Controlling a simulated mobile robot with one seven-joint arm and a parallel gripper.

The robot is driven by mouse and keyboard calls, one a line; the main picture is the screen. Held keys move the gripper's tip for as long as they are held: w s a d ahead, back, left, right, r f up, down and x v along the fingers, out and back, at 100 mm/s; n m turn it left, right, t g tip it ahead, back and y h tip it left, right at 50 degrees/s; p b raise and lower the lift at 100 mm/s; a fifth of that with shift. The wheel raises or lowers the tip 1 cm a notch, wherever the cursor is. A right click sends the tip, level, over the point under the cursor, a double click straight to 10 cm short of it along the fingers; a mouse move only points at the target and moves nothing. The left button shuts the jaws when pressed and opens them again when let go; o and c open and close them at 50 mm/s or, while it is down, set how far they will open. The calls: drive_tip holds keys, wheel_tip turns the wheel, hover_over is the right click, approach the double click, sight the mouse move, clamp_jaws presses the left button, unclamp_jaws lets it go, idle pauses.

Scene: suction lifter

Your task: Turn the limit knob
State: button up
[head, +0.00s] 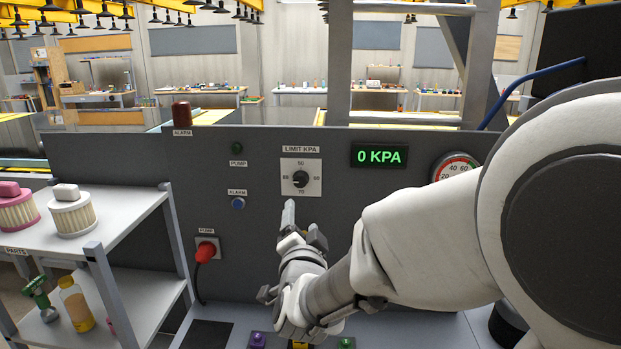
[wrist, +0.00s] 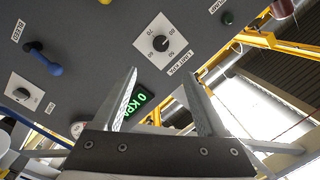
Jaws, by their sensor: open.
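The limit knob (head: 300,179) is a small black knob on a white square plate marked LIMIT KPA, on the dark grey panel. In the wrist view the knob (wrist: 160,43) shows on its tilted plate, beyond the fingertips and apart from them. My gripper (head: 303,222) is in front of the panel, just below the knob plate in the head view. In the wrist view my gripper (wrist: 165,88) has its two fingers spread wide with nothing between them.
A green display (head: 379,156) reads 0 KPA, with a round gauge (head: 455,168) beside it. A blue alarm button (head: 238,203) and a red plug (head: 206,251) are left of the knob. A shelf (head: 125,222) with filters stands at the left.

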sight(300, 182)
drive_tip(key=w+p, duration=0.1)
drive_tip(key=w, duration=0.5)
drive_tip(key=w+a+p, duration=0.1)
drive_tip(key=w, duration=0.4)
drive_tip(key=w+p, duration=0.1)
drive_tip(key=w, duration=0.5)
drive_tip(key=shift+w+a+p, duration=0.25)
drive_tip(key=shift+w+p, duration=0.1)
drive_tip(key=shift+p, duration=0.05)
clamp_jaws()
